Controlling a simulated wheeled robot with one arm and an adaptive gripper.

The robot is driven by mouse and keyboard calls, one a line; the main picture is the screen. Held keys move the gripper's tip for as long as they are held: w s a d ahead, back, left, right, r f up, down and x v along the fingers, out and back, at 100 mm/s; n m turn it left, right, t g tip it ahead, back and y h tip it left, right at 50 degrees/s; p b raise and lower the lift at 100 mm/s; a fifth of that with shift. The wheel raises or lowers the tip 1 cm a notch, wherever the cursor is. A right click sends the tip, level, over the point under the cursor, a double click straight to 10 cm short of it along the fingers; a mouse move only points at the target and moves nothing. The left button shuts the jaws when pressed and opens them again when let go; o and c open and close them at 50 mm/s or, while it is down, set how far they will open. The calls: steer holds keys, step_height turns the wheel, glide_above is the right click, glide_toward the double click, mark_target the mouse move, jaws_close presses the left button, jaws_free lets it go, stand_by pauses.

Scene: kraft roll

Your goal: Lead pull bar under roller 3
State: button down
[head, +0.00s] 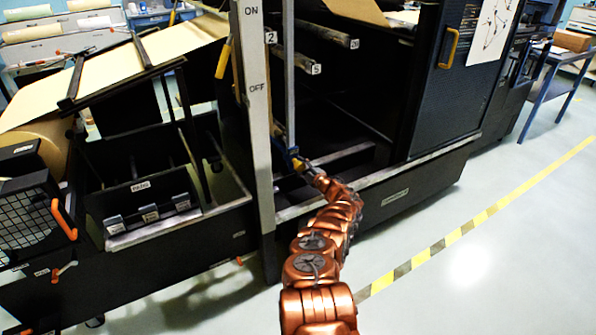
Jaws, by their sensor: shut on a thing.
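My copper-coloured arm reaches into the dark opening of the machine, just right of the pale ON/OFF post (258,110). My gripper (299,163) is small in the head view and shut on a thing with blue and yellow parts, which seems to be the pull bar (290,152). Most of the bar is hidden behind the post and in shadow. Roller ends labelled 2 (271,37), 5 (316,69) and what looks like 20 (354,43) sit above my gripper. I cannot make out a label 3.
A grey upright rail (289,75) stands close above my gripper. A low sill (400,172) runs along the opening's front. Kraft paper (115,75) slopes over the left unit. A dark door (455,85) bounds the right. The floor right of the striped line (480,220) is clear.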

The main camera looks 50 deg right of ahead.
steer(key=d+b, duration=0.1)
steer(key=b, duration=0.1)
steer(key=s+d+f+b, duration=0.1)
steer(key=b, duration=0.1)
steer(key=d+b, duration=0.1)
steer(key=b, duration=0.2)
steer(key=shift+s+d+f, duration=0.15)
steer(key=shift+d, duration=0.15)
steer(key=shift+d+b, duration=0.15)
steer(key=shift+b, duration=0.15)
steer(key=shift+s+d+r+b, duration=0.35)
steer(key=shift+d+r+b, duration=0.55)
steer(key=shift+b, duration=1)
steer(key=shift+s+d+r+b, duration=0.3)
steer(key=shift+d+r+b, duration=0.6)
steer(key=shift+b, duration=0.95)
steer(key=shift+c, duration=0.7)
jaws_free()
